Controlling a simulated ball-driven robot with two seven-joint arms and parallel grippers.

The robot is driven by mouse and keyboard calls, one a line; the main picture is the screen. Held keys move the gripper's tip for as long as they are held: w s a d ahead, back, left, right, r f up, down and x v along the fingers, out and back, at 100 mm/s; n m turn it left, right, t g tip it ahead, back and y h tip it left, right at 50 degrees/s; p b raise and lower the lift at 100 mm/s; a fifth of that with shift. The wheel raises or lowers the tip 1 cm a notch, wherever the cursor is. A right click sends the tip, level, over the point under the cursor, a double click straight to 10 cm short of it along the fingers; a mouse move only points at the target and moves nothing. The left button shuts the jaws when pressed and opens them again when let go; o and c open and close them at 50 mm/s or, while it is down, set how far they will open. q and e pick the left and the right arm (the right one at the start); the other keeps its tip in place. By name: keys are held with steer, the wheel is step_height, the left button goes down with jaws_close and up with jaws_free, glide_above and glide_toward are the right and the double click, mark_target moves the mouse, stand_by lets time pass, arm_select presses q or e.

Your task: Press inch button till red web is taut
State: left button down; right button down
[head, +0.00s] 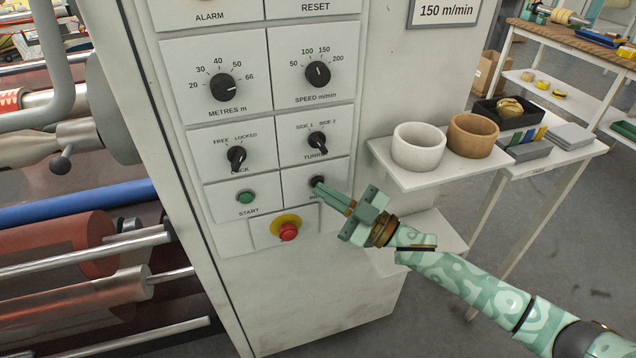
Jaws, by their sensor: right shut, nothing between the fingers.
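The inch button (317,181) is a small black button on the lower right plate of the control panel. My right gripper (322,188) is shut and empty, with its fingertips at the button's lower edge. Whether they touch or press it I cannot tell, and they partly cover its label. The red web (55,246) shows at the left as a translucent red-brown sheet around the machine's rollers. How taut it is I cannot tell. My left gripper is not in view.
Beside the inch button are the green start button (245,197) and the red stop button (288,231). Selector knobs sit above. To the right, a shelf (440,180) holds a white ring (419,147) and a brown ring (473,136), close above my right arm.

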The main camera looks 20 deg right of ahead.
steer(key=shift+w, duration=0.15)
stand_by(0.5)
arm_select(q)
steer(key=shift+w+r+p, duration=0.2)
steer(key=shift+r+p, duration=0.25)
steer(key=shift+p, duration=0.05)
arm_select(e)
steer(key=shift+s, duration=0.75)
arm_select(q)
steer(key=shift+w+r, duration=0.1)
arm_select(e)
steer(key=shift+s, duration=0.15)
